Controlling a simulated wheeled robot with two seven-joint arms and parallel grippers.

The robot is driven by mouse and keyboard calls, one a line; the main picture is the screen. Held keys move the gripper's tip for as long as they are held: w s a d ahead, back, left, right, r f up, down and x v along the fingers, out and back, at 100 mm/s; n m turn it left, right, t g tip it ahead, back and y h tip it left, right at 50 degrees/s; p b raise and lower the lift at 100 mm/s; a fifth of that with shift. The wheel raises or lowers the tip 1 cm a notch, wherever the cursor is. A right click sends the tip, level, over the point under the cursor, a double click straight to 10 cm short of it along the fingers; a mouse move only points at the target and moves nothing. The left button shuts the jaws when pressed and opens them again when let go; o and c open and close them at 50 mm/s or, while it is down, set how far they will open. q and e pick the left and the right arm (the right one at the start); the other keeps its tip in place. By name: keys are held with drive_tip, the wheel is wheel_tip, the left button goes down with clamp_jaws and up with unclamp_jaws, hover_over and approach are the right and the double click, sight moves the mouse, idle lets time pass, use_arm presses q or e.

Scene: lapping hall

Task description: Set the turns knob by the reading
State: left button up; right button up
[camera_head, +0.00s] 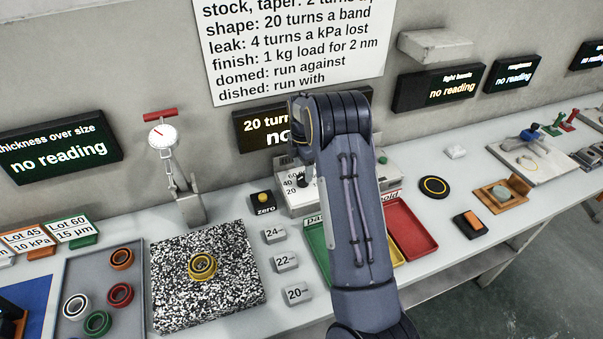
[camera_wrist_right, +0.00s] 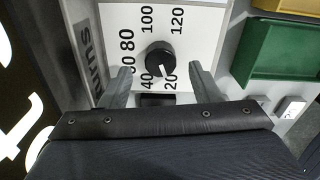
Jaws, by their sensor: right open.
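The turns knob (camera_wrist_right: 160,58) is a round black knob with a white pointer line, on a white panel numbered 20 to 120. Its pointer is directed toward the 20. In the head view the knob box (camera_head: 292,203) is partly covered by my right arm. My right gripper (camera_wrist_right: 160,74) is open, with one finger to each side of the knob in the wrist view; I cannot tell whether they touch it. The display above the box (camera_head: 254,132) is partly hidden by my arm. A dial gauge (camera_head: 163,135) stands over a speckled plate (camera_head: 170,310); its thickness display (camera_head: 60,148) says "no reading".
A yellow ring (camera_head: 202,266) sits on the speckled plate. A yellow zero button (camera_head: 262,198) and blocks marked 24, 22 and 20 (camera_head: 298,293) lie left of my arm. A green tray (camera_head: 316,245) and a red tray (camera_head: 413,232) flank it. A rules sign (camera_head: 290,45) hangs on the wall.

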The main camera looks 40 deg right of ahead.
sight(303, 177)
drive_tip(key=shift+f, duration=1.65)
drive_tip(key=shift+c, duration=0.4)
drive_tip(key=c, duration=0.9)
